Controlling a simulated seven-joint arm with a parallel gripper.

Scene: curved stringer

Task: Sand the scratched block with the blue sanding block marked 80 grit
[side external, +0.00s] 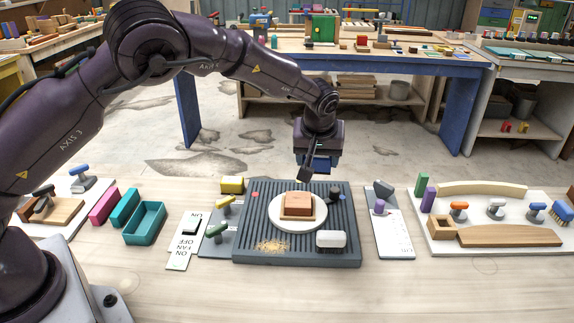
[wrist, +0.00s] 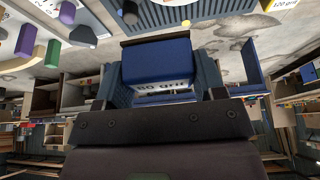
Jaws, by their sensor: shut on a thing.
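The blue sanding block (wrist: 157,60) fills the middle of the wrist view, with a white label reading "80 grit". My gripper (wrist: 160,98) is shut on it. In the side view my gripper (side external: 309,168) hangs in the air above and behind the grey ribbed board, and a bit of blue shows at it. The scratched block appears to be the brown block (side external: 297,206) resting on a round white plate (side external: 284,221) on that board. The held block is apart from it. Scratches are too small to make out.
The grey ribbed board (side external: 350,245) also carries a white block (side external: 331,239) and tan dust (side external: 271,246). A teal tray (side external: 145,222) stands farther left. A white tool board (side external: 425,235) lies right.

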